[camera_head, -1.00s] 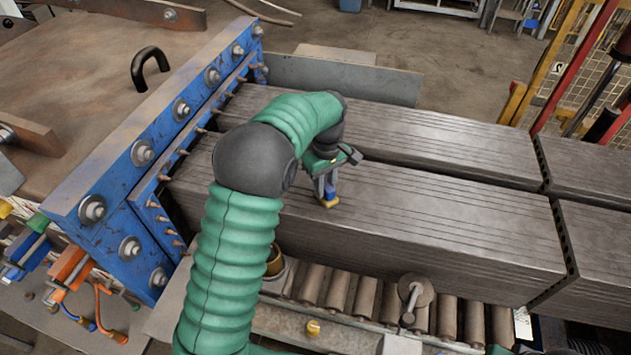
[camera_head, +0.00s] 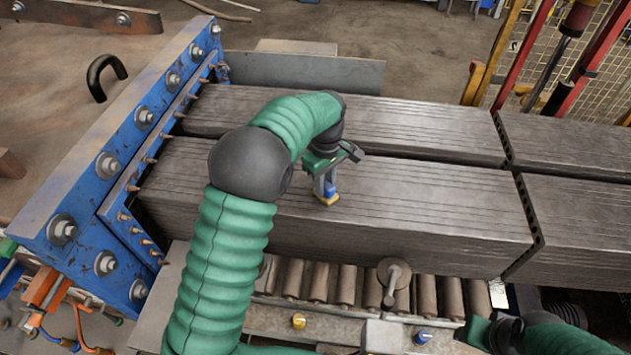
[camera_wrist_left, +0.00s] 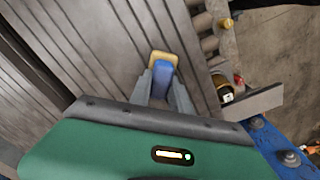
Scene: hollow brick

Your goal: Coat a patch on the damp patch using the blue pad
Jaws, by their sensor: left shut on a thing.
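My left gripper (camera_head: 326,180) is shut on the blue pad (camera_head: 331,190), which has a yellowish tan strip at its end. The pad is at the top face of the nearer grey, grooved clay column (camera_head: 430,200); I cannot tell whether it touches. In the left wrist view the blue pad (camera_wrist_left: 161,72) stands between the two grey fingers (camera_wrist_left: 160,88), over the clay. I cannot make out a distinct damp patch. My right arm shows at the bottom right, with dark and green gripper parts (camera_head: 490,335); its jaws are unclear.
The blue bolted die frame (camera_head: 120,150) with pointed studs stands left of the columns. A second clay column (camera_head: 400,125) runs behind. Rollers (camera_head: 345,285) and a round knob on a post (camera_head: 393,272) are in front. Red and yellow posts (camera_head: 490,55) stand at the back right.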

